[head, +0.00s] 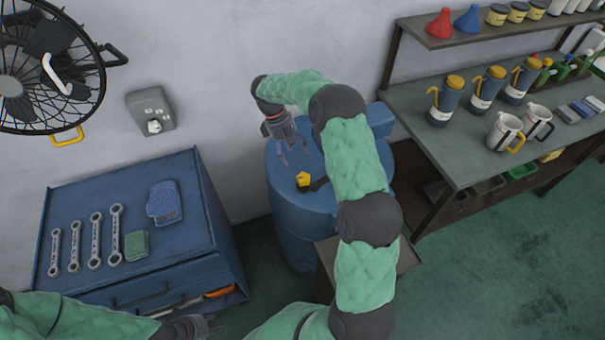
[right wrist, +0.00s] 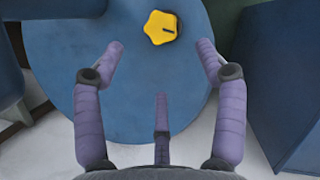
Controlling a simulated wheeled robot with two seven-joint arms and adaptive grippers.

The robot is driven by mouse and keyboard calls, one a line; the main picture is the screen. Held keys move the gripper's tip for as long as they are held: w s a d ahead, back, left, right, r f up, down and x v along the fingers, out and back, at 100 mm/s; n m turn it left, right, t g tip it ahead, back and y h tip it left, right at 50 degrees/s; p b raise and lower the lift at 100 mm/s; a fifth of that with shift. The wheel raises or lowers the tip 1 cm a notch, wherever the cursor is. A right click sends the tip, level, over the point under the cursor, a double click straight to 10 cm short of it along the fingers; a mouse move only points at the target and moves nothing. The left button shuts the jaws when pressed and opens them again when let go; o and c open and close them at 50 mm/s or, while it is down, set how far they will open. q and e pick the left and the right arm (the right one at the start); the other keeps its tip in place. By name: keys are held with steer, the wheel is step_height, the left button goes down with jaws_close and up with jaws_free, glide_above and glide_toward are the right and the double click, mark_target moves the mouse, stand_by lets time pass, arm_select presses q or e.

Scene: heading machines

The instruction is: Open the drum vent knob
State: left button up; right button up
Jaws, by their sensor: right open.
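The yellow star-shaped drum vent knob (head: 303,179) sits on top of the blue drum (head: 288,235). In the right wrist view the knob (right wrist: 161,27) lies beyond my fingertips, near the middle, with a dark slot mark on it. My right gripper (head: 296,155) is open and empty above the drum top, a little behind and left of the knob, pointing down. Its purple fingers (right wrist: 162,60) are spread and do not touch the knob. My left gripper (head: 215,326) is low at the bottom edge, in front of the blue cabinet; its fingers are too small to judge.
A blue cabinet (head: 190,225) with wrenches on top stands left of the drum. A workbench (head: 425,135) with jugs and mugs stands right. A fan (head: 40,80) and a wall box (head: 150,108) are at upper left. My right arm hides part of the drum.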

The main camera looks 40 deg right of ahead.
mark_target(303, 177)
steer(key=b+x, duration=0.1)
steer(key=x, duration=0.9)
steer(key=shift+a+f, duration=0.1)
steer(key=shift+f, duration=0.2)
steer(key=shift+c, duration=0.3)
steer(key=c, duration=1)
steer(key=shift+s, duration=0.1)
